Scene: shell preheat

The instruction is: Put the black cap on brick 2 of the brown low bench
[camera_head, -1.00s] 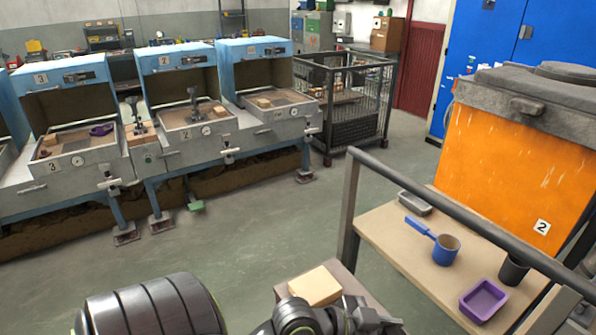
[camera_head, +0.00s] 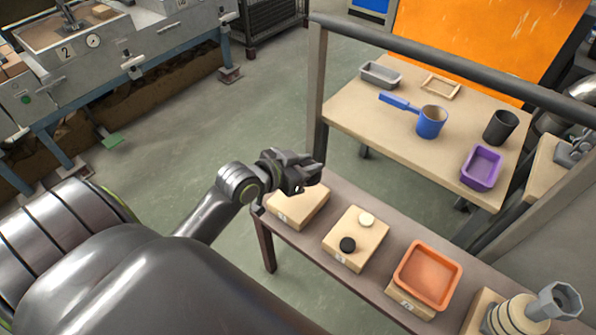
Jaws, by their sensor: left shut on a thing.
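The brown low bench (camera_head: 402,226) runs from the middle to the lower right. Several tan bricks stand on it in a row. My left gripper (camera_head: 308,170) is above and behind the leftmost brick (camera_head: 299,205). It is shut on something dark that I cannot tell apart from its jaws. My right gripper is not in view.
An orange tray (camera_head: 428,276) rests on the third brick. Cream rings and a grey hexagonal piece (camera_head: 555,300) stand at the right end. Behind, a table (camera_head: 375,122) holds a blue pan (camera_head: 431,122), black cup (camera_head: 500,127) and purple tray (camera_head: 481,167). A dark rail (camera_head: 440,60) crosses it.

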